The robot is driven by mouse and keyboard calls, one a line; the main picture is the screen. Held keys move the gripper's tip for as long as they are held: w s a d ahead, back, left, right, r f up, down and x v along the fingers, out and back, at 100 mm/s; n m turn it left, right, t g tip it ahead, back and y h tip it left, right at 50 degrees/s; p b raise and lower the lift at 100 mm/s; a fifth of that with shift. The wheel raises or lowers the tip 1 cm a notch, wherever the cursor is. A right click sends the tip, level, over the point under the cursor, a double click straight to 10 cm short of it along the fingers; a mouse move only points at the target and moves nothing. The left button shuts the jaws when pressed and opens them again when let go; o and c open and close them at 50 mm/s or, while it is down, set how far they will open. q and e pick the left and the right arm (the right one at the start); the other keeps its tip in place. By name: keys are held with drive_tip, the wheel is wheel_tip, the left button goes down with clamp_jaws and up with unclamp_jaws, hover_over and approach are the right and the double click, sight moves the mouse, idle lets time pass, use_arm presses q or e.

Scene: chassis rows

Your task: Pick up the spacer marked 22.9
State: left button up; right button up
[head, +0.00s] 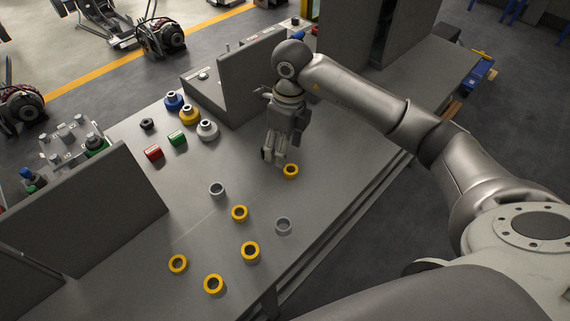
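Several ring-shaped spacers lie flat on the grey table (325,205). Yellow rings lie near my gripper (297,172), mid-table (233,214), lower centre (243,252), lower left (171,265) and at the front (206,286). Two grey rings lie at the left (210,190) and right (277,227). No marking is legible, so I cannot tell which is 22.9. My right gripper (273,157) points down just left of and behind the nearest yellow ring, apparently holding nothing. Its finger opening is unclear at this angle. My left gripper is not in view.
Grey upright panels stand at left (95,215) and back (252,80). Blue (173,101), yellow (189,115) and grey (207,130) flanged parts stand near the back panel. Bare tabletop lies between the rings.

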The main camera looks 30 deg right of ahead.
drive_tip(key=d, duration=0.2)
hover_over(291, 169)
drive_tip(key=shift+h, duration=0.4)
drive_tip(key=f, duration=0.4)
drive_tip(key=shift+s+a+f+p, duration=0.2)
drive_tip(key=shift+f+p, duration=0.1)
drive_tip(key=shift+p, duration=0.1)
drive_tip(key=f+p, duration=0.1)
drive_tip(key=f, duration=0.3)
drive_tip(key=shift+w+d+f+p, duration=0.15)
drive_tip(key=shift+d+f+p, duration=0.05)
drive_tip(key=shift+f+p, duration=0.15)
drive_tip(key=shift+f, duration=0.45)
drive_tip(key=c, duration=1.1)
